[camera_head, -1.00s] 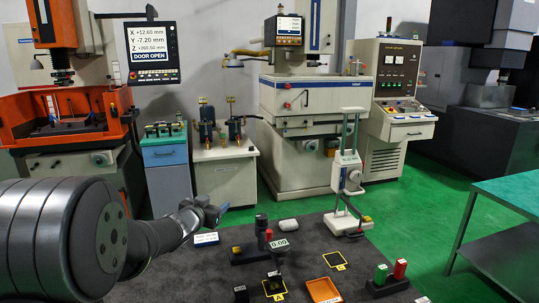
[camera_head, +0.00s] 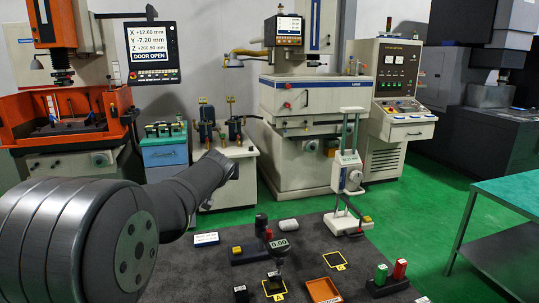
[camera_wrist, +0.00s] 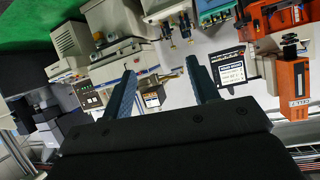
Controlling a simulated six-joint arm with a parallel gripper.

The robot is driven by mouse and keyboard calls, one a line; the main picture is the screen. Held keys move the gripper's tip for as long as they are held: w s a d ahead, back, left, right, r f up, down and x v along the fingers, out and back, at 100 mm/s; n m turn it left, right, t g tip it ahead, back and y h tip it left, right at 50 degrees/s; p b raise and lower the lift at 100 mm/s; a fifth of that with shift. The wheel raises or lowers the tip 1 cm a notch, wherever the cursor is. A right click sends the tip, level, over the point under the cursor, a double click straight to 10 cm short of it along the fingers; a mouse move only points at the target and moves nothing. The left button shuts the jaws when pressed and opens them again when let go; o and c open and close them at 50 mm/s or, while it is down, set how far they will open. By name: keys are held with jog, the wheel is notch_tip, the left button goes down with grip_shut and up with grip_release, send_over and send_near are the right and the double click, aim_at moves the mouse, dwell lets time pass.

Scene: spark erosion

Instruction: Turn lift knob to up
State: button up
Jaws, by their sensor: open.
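In the wrist view my gripper (camera_wrist: 160,68) is open, its two dark fingers wide apart with nothing between them. In the head view my arm reaches up toward the bench in the middle, and the gripper is hidden behind it. A white height-gauge stand (camera_head: 347,172) with a round knob on its side stands upright at the mat's far right edge, to the right of my arm and apart from it. No label marks a lift knob at this size, so I cannot tell whether this knob is the one named.
A dark mat (camera_head: 210,270) holds an orange tray (camera_head: 323,290), red and green blocks and small dark stands. A green-topped table (camera_head: 505,195) is at right. Machines and a control cabinet (camera_head: 395,85) line the back. Green floor lies free between the mat and table.

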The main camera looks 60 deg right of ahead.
jog(key=s+a+r+g+y, duration=0.1)
jog(key=s+r+y, duration=0.1)
jog(key=s, duration=0.4)
jog(key=s+a+r+n+g+y, duration=0.1)
jog(key=s+a+r+g+y, duration=0.1)
jog(key=s+r, duration=0.3)
jog(key=s+a+r+n+g+y, duration=0.1)
jog(key=s+r, duration=0.3)
jog(key=s, duration=0.5)
jog(key=shift+a+g+y, duration=0.3)
jog(key=shift+a+y, duration=0.4)
jog(key=shift+a, duration=0.05)
jog(key=shift+s, duration=0.1)
jog(key=n+g+h, duration=1)
jog(key=n+g, duration=0.5)
jog(key=n, duration=0.4)
send_near(261, 216)
jog(key=x, duration=1)
jog(key=shift+f, duration=0.35)
